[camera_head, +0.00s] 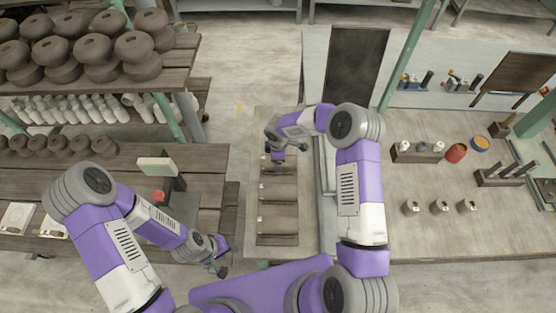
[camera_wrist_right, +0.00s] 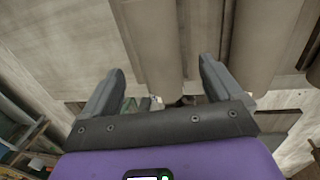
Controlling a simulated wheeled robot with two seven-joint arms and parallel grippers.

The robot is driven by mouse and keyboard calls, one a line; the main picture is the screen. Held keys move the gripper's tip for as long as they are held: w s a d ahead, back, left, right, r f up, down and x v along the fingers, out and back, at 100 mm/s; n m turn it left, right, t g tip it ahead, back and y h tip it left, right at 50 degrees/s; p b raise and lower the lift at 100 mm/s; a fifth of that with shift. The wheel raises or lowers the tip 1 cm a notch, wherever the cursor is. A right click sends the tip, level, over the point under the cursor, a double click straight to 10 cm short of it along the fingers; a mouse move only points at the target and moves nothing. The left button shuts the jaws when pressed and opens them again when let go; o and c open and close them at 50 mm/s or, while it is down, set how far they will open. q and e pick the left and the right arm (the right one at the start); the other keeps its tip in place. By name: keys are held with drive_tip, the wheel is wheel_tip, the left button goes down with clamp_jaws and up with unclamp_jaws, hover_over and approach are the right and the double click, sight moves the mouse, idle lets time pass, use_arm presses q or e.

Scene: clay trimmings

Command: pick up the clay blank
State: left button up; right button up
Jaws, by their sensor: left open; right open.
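I cannot tell for certain which thing is the clay blank. My right gripper (camera_head: 279,157) is over the far part of the narrow middle bench (camera_head: 283,118), at the far end of a row of brown rectangular sections (camera_head: 278,190). The right wrist view shows its two fingers (camera_wrist_right: 158,85) spread, with nothing clearly held between them. Long rounded beige-grey shapes (camera_wrist_right: 150,42) lie beyond the fingers there. My left gripper (camera_head: 220,266) is open and low, near the front end of the left bench, away from the middle bench.
Shelves of stacked brown clay pots (camera_head: 91,48) stand at the left, above rows of white pieces (camera_head: 70,110). The right table (camera_head: 430,240) holds small cups (camera_head: 441,206), a red pot (camera_head: 456,152) and tool racks (camera_head: 417,152). Its front part is clear.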

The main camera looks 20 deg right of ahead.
drive_tip(key=f, duration=0.4)
drive_tip(key=shift+w+d+f+p, duration=0.15)
drive_tip(key=shift+w+f+p, duration=0.15)
drive_tip(key=shift+f+p, duration=0.1)
drive_tip(key=shift+c, duration=0.4)
drive_tip(key=c, duration=1.4)
drive_tip(key=shift+w+r, duration=0.1)
drive_tip(key=shift+c, duration=0.6)
